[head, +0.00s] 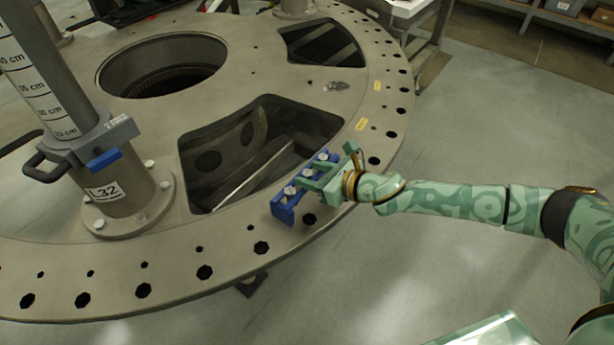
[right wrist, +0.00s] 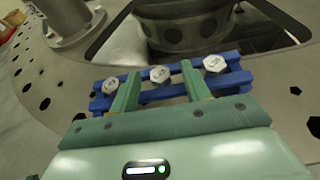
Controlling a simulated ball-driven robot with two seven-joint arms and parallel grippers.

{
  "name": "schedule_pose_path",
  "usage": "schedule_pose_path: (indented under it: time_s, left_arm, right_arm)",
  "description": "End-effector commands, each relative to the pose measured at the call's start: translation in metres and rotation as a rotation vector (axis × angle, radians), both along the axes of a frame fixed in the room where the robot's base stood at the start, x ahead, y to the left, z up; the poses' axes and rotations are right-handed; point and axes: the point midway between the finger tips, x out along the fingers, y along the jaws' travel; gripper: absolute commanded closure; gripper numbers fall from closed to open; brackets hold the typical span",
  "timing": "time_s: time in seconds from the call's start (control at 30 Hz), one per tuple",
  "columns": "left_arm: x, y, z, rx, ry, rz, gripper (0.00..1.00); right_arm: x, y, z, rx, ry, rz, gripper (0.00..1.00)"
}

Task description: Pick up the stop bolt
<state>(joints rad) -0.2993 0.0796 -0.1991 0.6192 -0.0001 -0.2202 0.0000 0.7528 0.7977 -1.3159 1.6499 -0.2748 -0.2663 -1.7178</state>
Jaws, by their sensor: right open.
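Three bolts with pale hex heads stand in a row in a blue rack (head: 284,211) on the turret plate (head: 215,232). In the right wrist view they are the left bolt (right wrist: 111,86), the middle bolt (right wrist: 160,74) and the right bolt (right wrist: 214,64); marks on the heads are too small to read, so I cannot tell which is the stop bolt. My right gripper (head: 312,178) is open over the rack. In the right wrist view its fingers (right wrist: 160,80) lie on either side of the middle bolt, apart from it. My left gripper is not in view.
The rack sits between a large opening (head: 235,165) and the plate's holed rim. A grey post with a cm scale (head: 42,75) stands in a flanged base (head: 122,200) marked L32 at the left. Open floor (head: 465,120) lies to the right.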

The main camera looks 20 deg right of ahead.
Motion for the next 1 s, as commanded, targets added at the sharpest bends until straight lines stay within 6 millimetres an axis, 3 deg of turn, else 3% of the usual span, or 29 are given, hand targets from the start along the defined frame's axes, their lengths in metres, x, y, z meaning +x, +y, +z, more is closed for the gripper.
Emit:
schedule_pose_path:
  time_s: [0.1, 0.3, 0.67, 0.9, 1.0]
  left_arm:
    - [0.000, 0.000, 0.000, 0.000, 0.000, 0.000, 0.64]
    - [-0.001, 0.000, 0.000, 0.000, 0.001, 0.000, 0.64]
    - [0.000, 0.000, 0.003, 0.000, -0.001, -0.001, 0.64]
    - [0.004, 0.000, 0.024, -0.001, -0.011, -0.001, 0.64]
    - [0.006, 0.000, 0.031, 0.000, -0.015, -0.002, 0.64]
  right_arm:
    - [0.000, 0.000, 0.001, 0.000, 0.000, 0.000, 0.53]
    - [0.000, 0.000, 0.000, 0.000, 0.000, 0.000, 1.00]
    - [0.000, -0.001, 0.006, 0.000, -0.002, -0.001, 1.00]
    - [0.000, -0.003, 0.041, -0.002, -0.006, 0.000, 1.00]
    - [-0.006, -0.020, 0.060, -0.004, -0.006, -0.003, 1.00]
